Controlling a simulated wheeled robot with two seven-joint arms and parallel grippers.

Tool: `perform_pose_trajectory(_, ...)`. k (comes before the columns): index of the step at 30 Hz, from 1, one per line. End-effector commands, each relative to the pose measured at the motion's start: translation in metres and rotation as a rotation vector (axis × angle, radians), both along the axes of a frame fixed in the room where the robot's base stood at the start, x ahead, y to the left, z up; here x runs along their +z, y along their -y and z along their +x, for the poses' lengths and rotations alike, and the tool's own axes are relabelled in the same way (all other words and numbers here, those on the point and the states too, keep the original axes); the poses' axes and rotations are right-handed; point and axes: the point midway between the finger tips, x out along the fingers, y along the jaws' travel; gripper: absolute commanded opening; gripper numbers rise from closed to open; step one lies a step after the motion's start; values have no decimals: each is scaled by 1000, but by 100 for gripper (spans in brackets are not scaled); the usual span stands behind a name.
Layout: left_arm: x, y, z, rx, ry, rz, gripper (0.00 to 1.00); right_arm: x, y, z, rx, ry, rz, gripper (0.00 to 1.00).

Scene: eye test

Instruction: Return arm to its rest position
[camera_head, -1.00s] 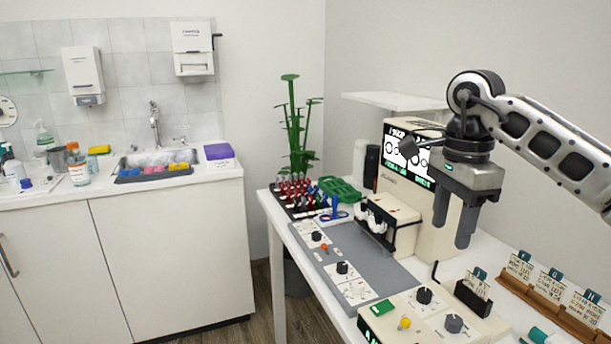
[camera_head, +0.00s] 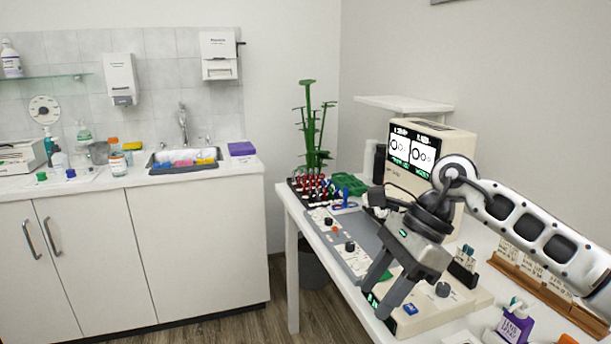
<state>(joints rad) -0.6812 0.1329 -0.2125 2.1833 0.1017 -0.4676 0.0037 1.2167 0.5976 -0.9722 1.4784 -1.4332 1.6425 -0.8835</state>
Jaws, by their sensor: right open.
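My right arm (camera_head: 535,232) comes in from the right edge and reaches over the white table. Its gripper (camera_head: 388,305) points down and to the left, with its two dark fingers apart and nothing between them. The fingertips are in front of the cream control box (camera_head: 450,304) at the table's front edge; I cannot tell whether they touch it. The gripper and wrist hide part of the grey panel and the cream machine. My left gripper is not in view.
A cream machine with a screen (camera_head: 411,151) stands at the back of the table (camera_head: 293,212). A rack of red-handled tools (camera_head: 313,187) is at its far left corner. Floor (camera_head: 235,322) is clear left of the table.

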Motion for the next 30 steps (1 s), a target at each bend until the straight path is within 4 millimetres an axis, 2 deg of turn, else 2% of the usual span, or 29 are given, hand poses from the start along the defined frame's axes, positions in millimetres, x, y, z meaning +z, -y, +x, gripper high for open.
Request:
perform_pose_trajectory(1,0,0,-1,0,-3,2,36,-10,-23,-12,-8,-54,94,47)
perform_pose_trajectory(3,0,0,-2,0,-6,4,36,-16,-58,-31,-44,-151,265,47)
perform_pose_trajectory(6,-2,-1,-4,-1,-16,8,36,-10,-109,-60,-155,-367,565,47)
perform_pose_trajectory(9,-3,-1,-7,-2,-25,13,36,9,-138,-76,-331,-647,862,47)
perform_pose_trajectory(10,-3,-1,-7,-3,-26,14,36,14,-141,-77,-392,-739,943,47)
perform_pose_trajectory(13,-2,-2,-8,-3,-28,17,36,26,-137,-71,-627,-1064,1191,47)
perform_pose_trajectory(16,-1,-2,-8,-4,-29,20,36,15,-114,-57,-901,-1415,1394,47)
perform_pose_trajectory(17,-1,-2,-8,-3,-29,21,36,7,-104,-52,-990,-1523,1445,47)
perform_pose_trajectory(20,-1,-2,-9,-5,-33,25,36,-36,-67,-47,-1309,-1887,1586,47)
perform_pose_trajectory(22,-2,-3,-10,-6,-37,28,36,-79,-40,-55,-1552,-2143,1650,47)
perform_pose_trajectory(23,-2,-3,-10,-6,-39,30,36,-98,-29,-63,1544,2093,-1552,47)
perform_pose_trajectory(24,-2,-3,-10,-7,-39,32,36,-122,-17,-74,1501,1994,-1411,47)
perform_pose_trajectory(27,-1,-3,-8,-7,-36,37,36,-169,4,-107,1409,1792,-1153,47)
perform_pose_trajectory(30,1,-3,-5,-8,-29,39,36,-200,16,-138,1337,1644,-980,47)
